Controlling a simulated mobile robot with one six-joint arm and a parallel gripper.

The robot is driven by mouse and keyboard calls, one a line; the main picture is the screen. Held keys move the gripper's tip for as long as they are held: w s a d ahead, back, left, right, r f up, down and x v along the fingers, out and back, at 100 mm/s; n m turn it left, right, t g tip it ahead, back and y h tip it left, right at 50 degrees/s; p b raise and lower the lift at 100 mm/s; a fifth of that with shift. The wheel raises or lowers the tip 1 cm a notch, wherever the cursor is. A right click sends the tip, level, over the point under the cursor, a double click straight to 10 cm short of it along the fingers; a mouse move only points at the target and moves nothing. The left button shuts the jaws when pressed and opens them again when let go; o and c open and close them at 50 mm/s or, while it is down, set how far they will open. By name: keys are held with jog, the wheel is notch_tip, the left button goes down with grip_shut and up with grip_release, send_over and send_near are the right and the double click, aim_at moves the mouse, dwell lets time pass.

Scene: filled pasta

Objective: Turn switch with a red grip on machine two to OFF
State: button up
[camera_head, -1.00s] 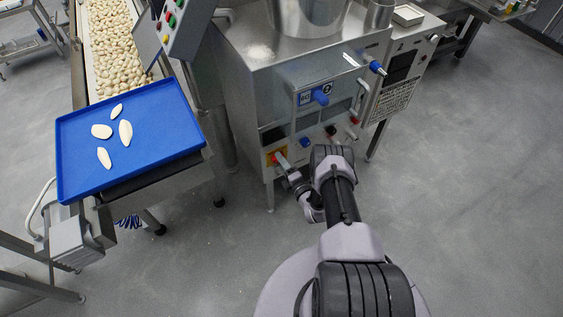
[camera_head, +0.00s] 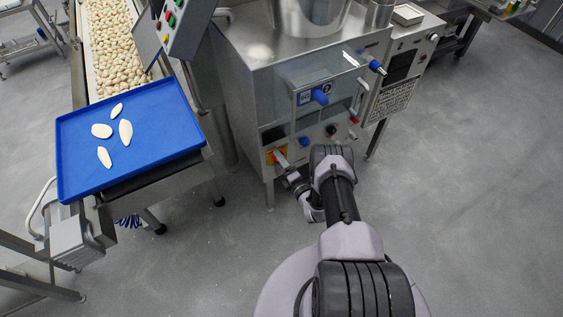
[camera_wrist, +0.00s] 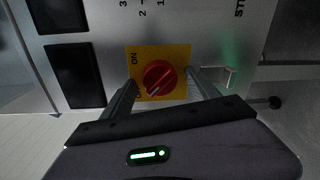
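The switch with the red grip (camera_wrist: 158,77) sits on a yellow plate (camera_wrist: 180,54) on the machine's metal front panel. "ON" is printed sideways on the plate's upper left. A white mark on the grip points to the lower left, where a second label is mostly hidden by a finger. My gripper (camera_wrist: 163,78) is open, with one finger to each side of the grip; gaps show, and I cannot tell whether either touches it. In the head view, the yellow plate (camera_head: 270,158) is low on the steel machine (camera_head: 250,95), with my gripper (camera_head: 283,163) in front of it.
A blue-handled lever (camera_head: 320,97) juts out higher up. A blue tray (camera_head: 150,135) with several pasta pieces stands left. The floor at right is clear.

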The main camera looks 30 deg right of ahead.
jog(key=s+r+p, duration=0.1)
jog(key=s+p, duration=0.4)
jog(key=s, duration=1.2)
jog(key=shift+s+d, duration=0.2)
jog(key=shift+d, duration=0.05)
